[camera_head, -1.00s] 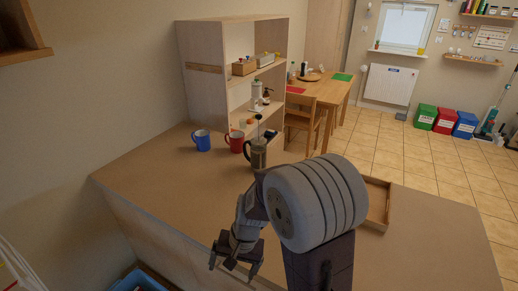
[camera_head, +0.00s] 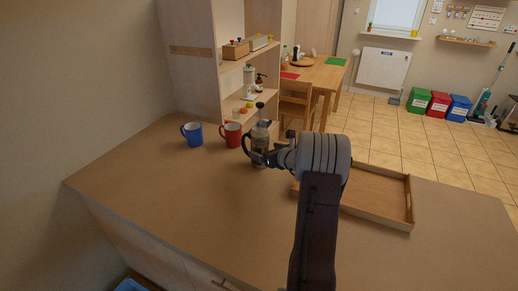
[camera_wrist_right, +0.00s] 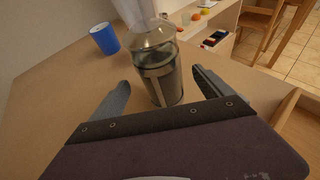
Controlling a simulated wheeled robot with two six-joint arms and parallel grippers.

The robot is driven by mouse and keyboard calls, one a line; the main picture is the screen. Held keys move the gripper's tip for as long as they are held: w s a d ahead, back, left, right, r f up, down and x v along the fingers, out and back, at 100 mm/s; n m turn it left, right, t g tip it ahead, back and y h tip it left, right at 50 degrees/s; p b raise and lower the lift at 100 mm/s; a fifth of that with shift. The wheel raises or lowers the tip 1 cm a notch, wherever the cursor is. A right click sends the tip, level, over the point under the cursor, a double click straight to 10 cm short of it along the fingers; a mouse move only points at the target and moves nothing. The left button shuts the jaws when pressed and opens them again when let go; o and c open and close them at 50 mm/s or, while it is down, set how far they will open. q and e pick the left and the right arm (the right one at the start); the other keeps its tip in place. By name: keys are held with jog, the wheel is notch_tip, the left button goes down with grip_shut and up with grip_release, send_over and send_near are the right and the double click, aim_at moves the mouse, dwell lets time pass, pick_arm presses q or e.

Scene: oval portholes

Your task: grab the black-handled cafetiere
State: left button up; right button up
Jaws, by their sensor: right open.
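The black-handled cafetiere (camera_head: 261,143) stands upright near the back edge of the counter, with its dark handle on its left side. In the right wrist view the cafetiere (camera_wrist_right: 160,66) is a glass jug with a metal lid, between my finger directions. My right gripper (camera_head: 272,155) is open and close beside the cafetiere in the head view. In the wrist view my right gripper's fingers (camera_wrist_right: 160,78) spread on either side of the jug's lower body; I cannot tell whether they touch it. My left gripper is not in view.
A red mug (camera_head: 231,134) stands just left of the cafetiere, and a blue mug (camera_head: 192,134) further left. A wooden tray (camera_head: 378,202) lies to the right. A shelf unit (camera_head: 195,55) rises behind. The counter's front left is clear.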

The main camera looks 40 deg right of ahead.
jog(key=p+x, duration=0.1)
jog(key=x, duration=0.4)
jog(key=shift+w+d, duration=0.1)
jog(key=shift+w, duration=0.15)
jog(key=shift+s+r, duration=0.1)
jog(key=shift+s, duration=0.05)
jog(key=c, duration=0.6)
grip_shut()
